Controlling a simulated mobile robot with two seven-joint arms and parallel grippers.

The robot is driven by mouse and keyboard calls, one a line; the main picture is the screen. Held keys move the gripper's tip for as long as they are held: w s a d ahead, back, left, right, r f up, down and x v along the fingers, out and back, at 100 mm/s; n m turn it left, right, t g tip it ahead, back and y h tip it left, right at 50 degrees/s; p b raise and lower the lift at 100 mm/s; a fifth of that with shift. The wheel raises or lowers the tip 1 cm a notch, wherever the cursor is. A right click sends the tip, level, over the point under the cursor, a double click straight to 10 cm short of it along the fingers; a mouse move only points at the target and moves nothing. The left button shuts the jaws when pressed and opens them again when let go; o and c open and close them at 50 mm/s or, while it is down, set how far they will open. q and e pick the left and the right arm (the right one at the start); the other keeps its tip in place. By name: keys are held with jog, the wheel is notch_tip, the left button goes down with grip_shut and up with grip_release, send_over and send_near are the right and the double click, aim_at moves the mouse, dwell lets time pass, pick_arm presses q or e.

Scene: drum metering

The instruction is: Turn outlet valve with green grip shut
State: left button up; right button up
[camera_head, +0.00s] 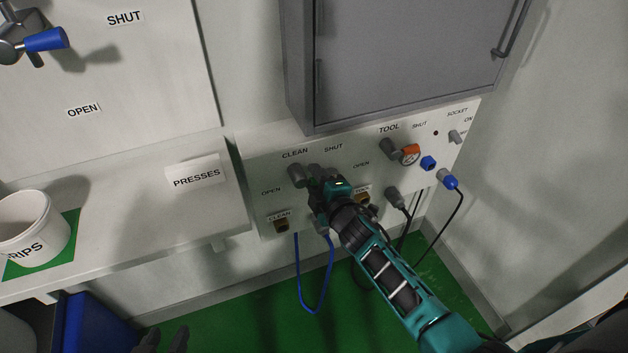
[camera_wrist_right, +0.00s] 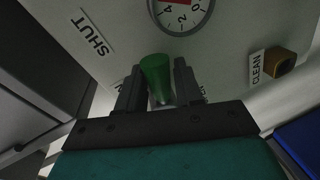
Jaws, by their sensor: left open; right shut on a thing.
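The green grip (camera_wrist_right: 157,75) of the outlet valve shows in the right wrist view, standing out from the white panel between the two fingers of my right gripper (camera_wrist_right: 160,85). The fingers are shut on it from both sides. In the head view my right gripper (camera_head: 320,180) is at the panel below the CLEAN and SHUT labels and hides the green grip. The SHUT label (camera_wrist_right: 92,33) is left of the grip in the wrist view. My left gripper (camera_head: 165,340) is open and empty at the bottom edge of the head view, away from the panel.
A dial gauge (camera_wrist_right: 181,12) sits close beside the green grip. A brass CLEAN fitting (camera_head: 281,225) and a hanging blue hose (camera_head: 315,310) are below. A grey cabinet (camera_head: 400,60) overhangs the panel. An orange-grip valve (camera_head: 410,154) is to the right. A white bucket (camera_head: 35,225) stands left.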

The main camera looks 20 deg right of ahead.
jog(key=shift+d+r+n+h, duration=0.1)
jog(key=shift+r+n+h, duration=0.3)
jog(key=shift+n, duration=0.8)
pick_arm(q)
jog(key=shift+w+d+r, duration=0.1)
jog(key=shift+d+r, duration=0.05)
jog(key=shift+r, duration=0.05)
pick_arm(e)
jog(key=shift+r, duration=0.1)
jog(key=o, duration=1)
jog(key=shift+c, duration=0.2)
jog(key=shift+s, duration=0.15)
pick_arm(q)
jog(key=shift+s+a+r+p, duration=0.2)
jog(key=shift+a+p, duration=0.25)
jog(key=shift+p, duration=0.4)
pick_arm(e)
jog(key=s+r, duration=0.2)
jog(key=s, duration=1)
jog(key=shift+s+d+r, duration=0.15)
jog(key=shift+s+r, duration=0.05)
jog(key=shift+r, duration=0.1)
